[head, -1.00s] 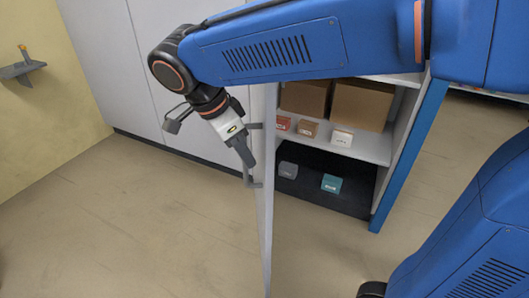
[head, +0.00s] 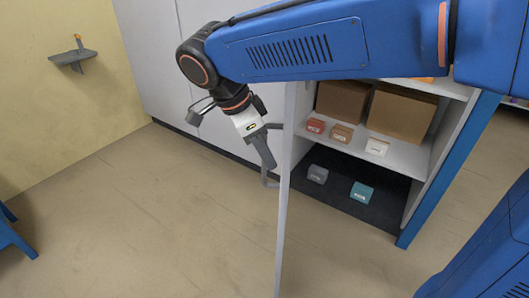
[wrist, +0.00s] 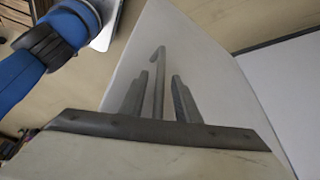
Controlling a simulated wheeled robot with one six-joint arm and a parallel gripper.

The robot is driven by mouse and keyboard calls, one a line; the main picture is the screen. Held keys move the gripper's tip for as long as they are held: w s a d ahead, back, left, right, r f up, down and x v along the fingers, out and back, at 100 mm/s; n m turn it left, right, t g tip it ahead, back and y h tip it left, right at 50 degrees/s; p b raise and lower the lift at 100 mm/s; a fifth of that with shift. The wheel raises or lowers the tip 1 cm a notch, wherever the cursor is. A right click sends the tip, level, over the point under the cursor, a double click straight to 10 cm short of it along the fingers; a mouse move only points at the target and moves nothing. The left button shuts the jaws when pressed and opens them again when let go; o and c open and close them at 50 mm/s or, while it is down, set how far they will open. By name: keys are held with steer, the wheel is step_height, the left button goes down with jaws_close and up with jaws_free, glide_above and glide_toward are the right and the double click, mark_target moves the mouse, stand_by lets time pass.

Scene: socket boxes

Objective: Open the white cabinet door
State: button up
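The white cabinet door (head: 286,200) stands swung out from the cabinet, nearly edge-on in the head view. Its broad white face (wrist: 205,65) fills the middle of the wrist view. A grey bar handle (head: 264,179) sticks out from the door's left face. My gripper (head: 267,159) points down at this handle. In the wrist view, the two fingers of my gripper (wrist: 158,77) stand apart on either side of the handle bar (wrist: 158,60), with gaps visible. The gripper looks open around the handle, not clamped. Contact on the far side is hidden.
The open cabinet holds cardboard boxes (head: 400,112) and small boxes (head: 341,133) on a shelf, with a grey box (head: 317,174) and a teal box (head: 361,192) below. Its blue side edge (head: 450,165) is at right. The floor (head: 150,220) left of the door is clear.

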steer(key=v, duration=1.7)
steer(key=shift+r, duration=0.2)
